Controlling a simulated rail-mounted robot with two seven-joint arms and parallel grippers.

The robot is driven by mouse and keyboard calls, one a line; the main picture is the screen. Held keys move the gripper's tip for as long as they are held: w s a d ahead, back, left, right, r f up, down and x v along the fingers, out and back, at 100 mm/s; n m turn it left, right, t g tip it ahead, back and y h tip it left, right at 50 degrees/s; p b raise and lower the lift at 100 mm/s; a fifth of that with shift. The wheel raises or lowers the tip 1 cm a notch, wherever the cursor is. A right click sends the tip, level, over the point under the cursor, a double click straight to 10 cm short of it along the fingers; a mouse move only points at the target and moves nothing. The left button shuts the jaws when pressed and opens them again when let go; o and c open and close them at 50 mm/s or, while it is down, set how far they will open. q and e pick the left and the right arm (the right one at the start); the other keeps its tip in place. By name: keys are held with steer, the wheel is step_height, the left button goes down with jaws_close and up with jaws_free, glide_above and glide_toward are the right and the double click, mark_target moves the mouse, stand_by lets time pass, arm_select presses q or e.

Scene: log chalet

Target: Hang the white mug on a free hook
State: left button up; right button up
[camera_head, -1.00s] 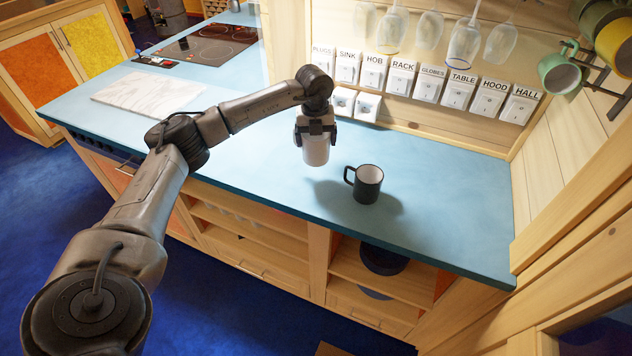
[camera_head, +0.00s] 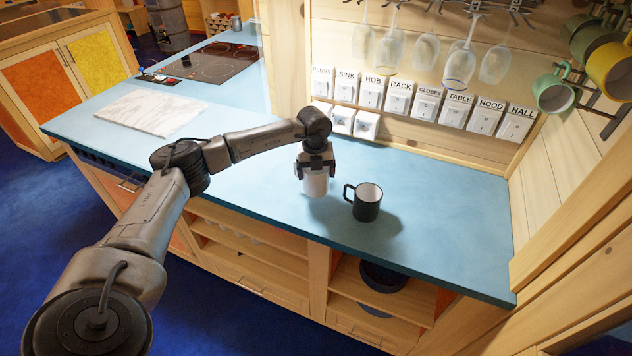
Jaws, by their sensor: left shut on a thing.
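My left gripper (camera_head: 316,168) is shut on the white mug (camera_head: 315,184), gripping it from above near its top. The mug looks upright, at or just above the blue counter; I cannot tell whether it touches. Its handle is not visible. Mugs hang on a dark hook rack (camera_head: 608,115) on the wall at the upper right: a green mug (camera_head: 555,92), a yellow mug (camera_head: 612,70) and an olive one (camera_head: 582,35) partly behind it. I cannot make out clearly which hooks are free. My right gripper is not in view.
A dark mug (camera_head: 366,203) with a pale inside stands on the blue counter (camera_head: 440,220), just right of the held mug. Wine glasses (camera_head: 460,68) hang above labelled switches (camera_head: 428,105) at the back. A marble board (camera_head: 150,112) lies left. The counter's right part is clear.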

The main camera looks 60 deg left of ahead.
arm_select(q)
step_height(320, 180, down, 4)
steer(key=shift+r+p, duration=0.1)
steer(key=shift+p, duration=0.7)
steer(key=shift+f, duration=0.25)
steer(key=shift+f, duration=0.25)
steer(key=o, duration=0.9)
steer(key=shift+c, duration=0.2)
